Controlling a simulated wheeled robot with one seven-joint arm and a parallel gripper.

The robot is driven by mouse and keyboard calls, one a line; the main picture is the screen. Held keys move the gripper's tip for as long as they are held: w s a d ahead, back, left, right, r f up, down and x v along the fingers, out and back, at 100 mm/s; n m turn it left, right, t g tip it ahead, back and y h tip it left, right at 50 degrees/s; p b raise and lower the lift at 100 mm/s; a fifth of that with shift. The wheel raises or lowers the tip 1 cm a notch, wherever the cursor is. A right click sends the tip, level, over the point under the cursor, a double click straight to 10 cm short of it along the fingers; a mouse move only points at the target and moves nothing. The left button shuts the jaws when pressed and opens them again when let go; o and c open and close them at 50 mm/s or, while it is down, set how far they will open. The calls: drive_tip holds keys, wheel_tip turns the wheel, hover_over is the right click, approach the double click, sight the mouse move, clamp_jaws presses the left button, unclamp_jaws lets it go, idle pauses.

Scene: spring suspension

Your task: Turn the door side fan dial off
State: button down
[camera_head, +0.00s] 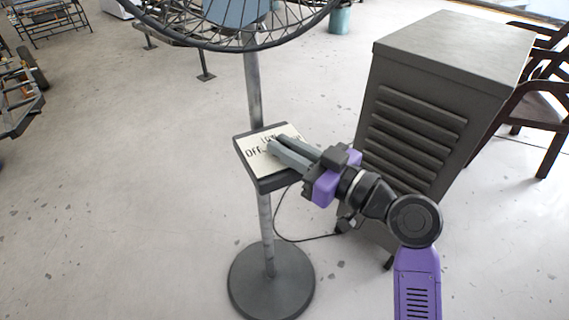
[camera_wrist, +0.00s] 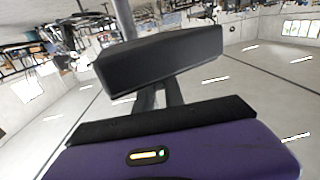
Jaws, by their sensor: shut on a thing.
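The fan's control box (camera_head: 262,178) is dark with a pale face plate and sits on the fan's pole. The plate reads "OFF" at its left and "LOW" near its top; other lettering is covered. My gripper (camera_head: 275,145) reaches in from the right, its fingertips at the middle of the plate. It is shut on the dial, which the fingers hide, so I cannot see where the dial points. In the wrist view, a dark box-like body (camera_wrist: 160,60), seemingly the control box, stands just beyond my fingers (camera_wrist: 160,96).
The fan's wire cage (camera_head: 235,38) is above the box, and its round base (camera_head: 271,285) stands on the floor below. A grey louvred cabinet (camera_head: 425,105) stands close on the right, with wooden chairs (camera_head: 535,100) behind it. A dark cable (camera_head: 290,238) runs along the floor.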

drive_tip(key=n+g+b, duration=0.1)
drive_tip(key=n+g+y+b, duration=0.1)
drive_tip(key=b, duration=0.1)
drive_tip(key=g+y+b, duration=0.1)
drive_tip(key=b, duration=0.1)
drive_tip(key=shift+w+d+f+n+g, duration=0.15)
drive_tip(key=shift+w+f+n+g, duration=0.1)
drive_tip(key=shift+f+n+g, duration=0.15)
drive_tip(key=n+g+b, duration=0.1)
drive_tip(key=g, duration=0.1)
drive_tip(key=n+g+b, duration=0.1)
drive_tip(key=g+b, duration=0.1)
drive_tip(key=n+g+y+b, duration=0.1)
drive_tip(key=n+g, duration=0.1)
drive_tip(key=shift+w+r, duration=0.2)
drive_tip(key=shift+r, duration=0.1)
drive_tip(key=shift+g+b, duration=0.35)
drive_tip(key=shift+g, duration=0.05)
drive_tip(key=c, duration=1.4)
unclamp_jaws()
drive_tip(key=shift+c, duration=0.2)
drive_tip(key=shift+r, duration=0.1)
drive_tip(key=d+p, duration=0.1)
drive_tip(key=d, duration=0.6)
drive_tip(key=shift+w+d, duration=0.15)
drive_tip(key=shift+d, duration=0.2)
